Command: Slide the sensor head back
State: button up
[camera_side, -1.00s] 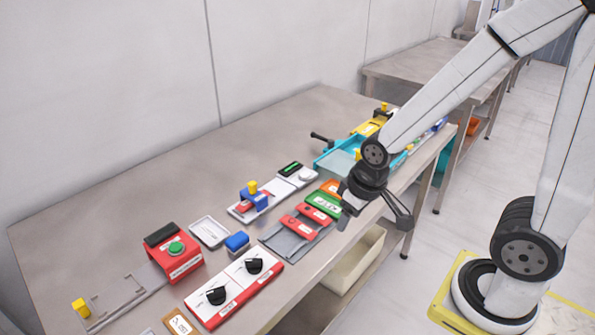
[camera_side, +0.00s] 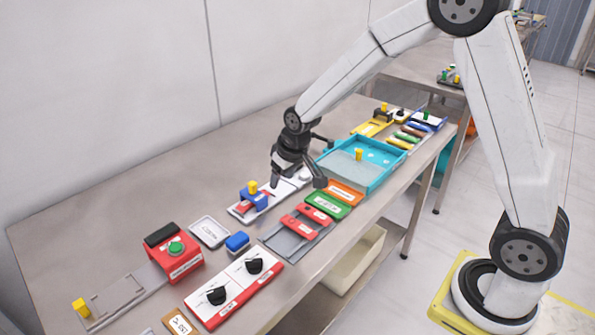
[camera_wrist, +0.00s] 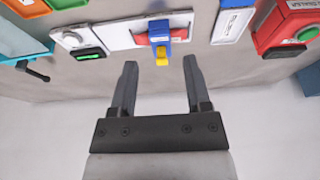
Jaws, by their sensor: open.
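The sensor head is a blue block with a yellow knob (camera_side: 253,195) on a white base plate (camera_side: 237,211), left of my gripper in the side view. A red piece shows beneath the blue block. In the wrist view the blue sensor head (camera_wrist: 158,28) and its yellow knob (camera_wrist: 162,56) lie beyond the fingertips, roughly in line with the gap between them. My gripper (camera_side: 298,184) is open and empty, over the right end of the white plate. Its two fingers (camera_wrist: 160,64) stand wide apart in the wrist view. They hide part of the plate in the side view.
A teal tray (camera_side: 398,152) with a black handle stands right of my gripper. Red, green and orange blocks sit in front. A white puck (camera_wrist: 72,40) and a small green display (camera_wrist: 88,53) are on the plate. Bare table lies behind, toward the wall.

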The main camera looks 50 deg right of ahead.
send_near(252, 184)
notch_tip(252, 184, down, 2)
jog(key=shift+w+f+t, duration=0.1)
jog(key=shift+f+t, duration=0.1)
jog(key=shift+t, duration=0.2)
jog(key=shift+f, duration=0.1)
jog(key=shift+x, duration=3.75)
grip_shut()
